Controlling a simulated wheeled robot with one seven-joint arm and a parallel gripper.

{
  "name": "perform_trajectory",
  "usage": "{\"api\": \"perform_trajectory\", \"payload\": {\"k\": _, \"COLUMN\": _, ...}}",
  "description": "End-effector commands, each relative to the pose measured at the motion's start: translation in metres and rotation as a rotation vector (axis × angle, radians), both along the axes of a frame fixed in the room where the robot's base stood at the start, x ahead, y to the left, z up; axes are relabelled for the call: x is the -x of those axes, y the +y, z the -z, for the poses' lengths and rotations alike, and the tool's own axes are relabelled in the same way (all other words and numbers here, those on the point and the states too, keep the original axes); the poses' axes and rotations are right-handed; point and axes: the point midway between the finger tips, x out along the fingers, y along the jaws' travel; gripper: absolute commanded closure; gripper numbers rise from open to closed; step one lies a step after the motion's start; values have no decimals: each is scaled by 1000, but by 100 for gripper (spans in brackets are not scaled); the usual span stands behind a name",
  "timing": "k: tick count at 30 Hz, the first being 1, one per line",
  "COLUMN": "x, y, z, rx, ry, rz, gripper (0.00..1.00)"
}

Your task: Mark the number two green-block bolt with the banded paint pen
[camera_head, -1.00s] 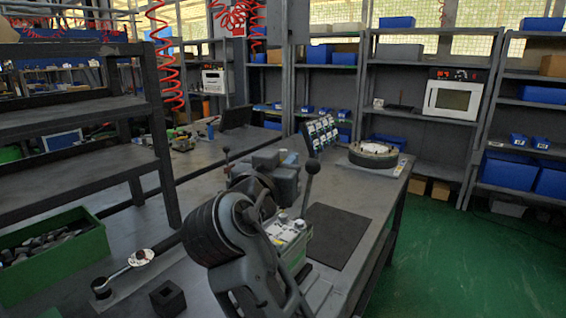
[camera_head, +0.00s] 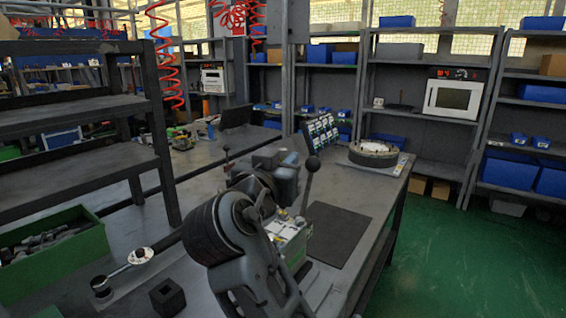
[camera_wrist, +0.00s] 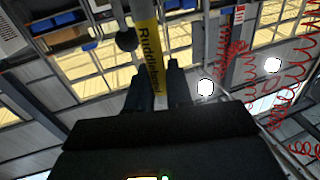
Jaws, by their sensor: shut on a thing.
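In the wrist view my gripper (camera_wrist: 158,68) is shut on a slim pen-like thing with a broad yellow band (camera_wrist: 148,48) and dark lettering, which I take for the banded paint pen. It stands out between the fingers towards the top of the picture. In the head view my arm covers much of the work area, and I cannot make out the pen. A green block (camera_head: 291,246) with a pale top sits just right of my arm, partly hidden by it. Its bolts and numbers are too small to read.
A black ball-ended lever (camera_head: 308,186) rises beside the green block; a ball-ended rod (camera_wrist: 126,40) shows beside the pen. A dark mat (camera_head: 337,233) lies to the right. A green bin (camera_head: 85,247), wrench (camera_head: 137,258) and black square block (camera_head: 167,297) are at left.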

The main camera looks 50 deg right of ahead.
Motion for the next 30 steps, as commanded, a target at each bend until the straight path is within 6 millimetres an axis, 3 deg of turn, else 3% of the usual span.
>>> {"api": "perform_trajectory", "payload": {"k": 5, "x": 0, "y": 0, "z": -5, "rx": 0, "ry": -1, "rz": 0, "gripper": 100}}
{"api": "perform_trajectory", "payload": {"k": 21, "x": 0, "y": 0, "z": -51, "rx": 1, "ry": -1, "rz": 0, "gripper": 100}}
{"api": "perform_trajectory", "payload": {"k": 30, "x": 0, "y": 0, "z": -50, "rx": 0, "ry": 0, "rz": 0, "gripper": 100}}
